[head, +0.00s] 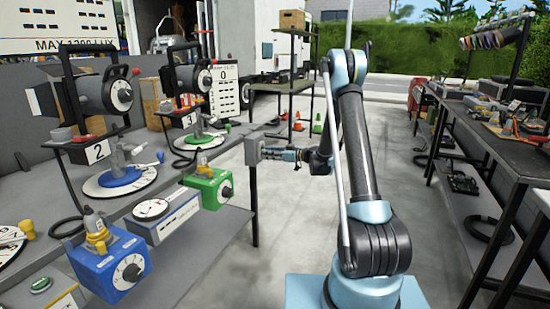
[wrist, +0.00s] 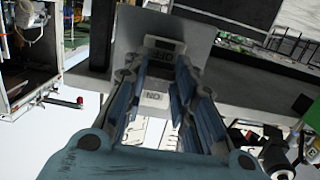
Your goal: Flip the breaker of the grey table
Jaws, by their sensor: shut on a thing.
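The breaker (head: 253,150) is a small grey box at the right end of the grey table (head: 213,232). In the wrist view the breaker (wrist: 161,43) faces me, with a pale switch plate marked OFF at the top and ON lower down. My gripper (head: 270,153) reaches it from the right, level with the box. In the wrist view my gripper (wrist: 163,75) has its blue-padded fingers on either side of the switch, shut on it. The fingers hide part of the switch, so its exact position is unclear.
The grey table carries a blue box (head: 108,267), a green box (head: 209,188) and black lamp-like devices (head: 100,92). A dark workbench with tools (head: 490,130) stands to the right. Another table (head: 282,86) and cones stand behind. The floor between is clear.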

